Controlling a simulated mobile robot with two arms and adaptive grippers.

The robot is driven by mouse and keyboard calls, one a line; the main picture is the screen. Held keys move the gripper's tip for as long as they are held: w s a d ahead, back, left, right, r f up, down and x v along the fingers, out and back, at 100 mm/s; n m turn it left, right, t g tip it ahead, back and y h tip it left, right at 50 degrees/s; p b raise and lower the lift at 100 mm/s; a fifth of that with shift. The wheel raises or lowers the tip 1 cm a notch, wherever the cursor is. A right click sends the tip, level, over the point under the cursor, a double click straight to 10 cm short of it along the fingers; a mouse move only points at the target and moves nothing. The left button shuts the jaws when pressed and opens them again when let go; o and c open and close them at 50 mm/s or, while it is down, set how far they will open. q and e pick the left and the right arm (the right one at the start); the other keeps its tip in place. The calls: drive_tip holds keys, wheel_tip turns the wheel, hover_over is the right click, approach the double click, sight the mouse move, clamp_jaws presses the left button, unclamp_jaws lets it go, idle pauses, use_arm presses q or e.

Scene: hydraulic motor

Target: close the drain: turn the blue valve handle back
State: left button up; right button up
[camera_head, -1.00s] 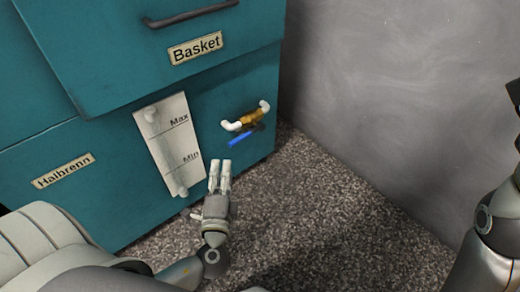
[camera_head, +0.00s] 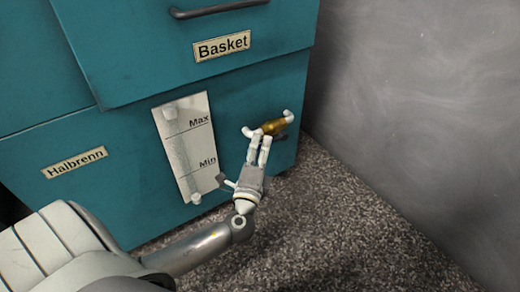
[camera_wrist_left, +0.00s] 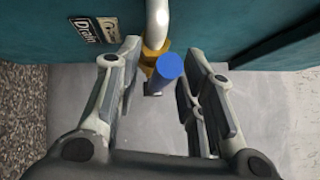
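The blue valve handle (camera_wrist_left: 168,70) shows in the left wrist view, end-on, between the two fingers of my left gripper (camera_wrist_left: 158,95). The fingers are open, with gaps on both sides of the handle. The brass valve (camera_wrist_left: 150,50) and its white pipe (camera_wrist_left: 157,18) are just beyond it. In the head view, my left gripper (camera_head: 259,150) reaches up to the brass valve (camera_head: 274,126) on the teal cabinet front, and its fingers hide the handle. My right gripper is not in view.
The teal cabinet (camera_head: 120,150) carries a Min/Max gauge panel (camera_head: 183,150) left of the gripper. A grey wall (camera_head: 430,110) stands to the right. Speckled floor (camera_head: 340,235) is open in front.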

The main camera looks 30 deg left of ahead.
use_arm(q)
drive_tip(key=shift+w+a, duration=0.1)
drive_tip(key=shift+w, duration=0.1)
clamp_jaws()
idle(0.4)
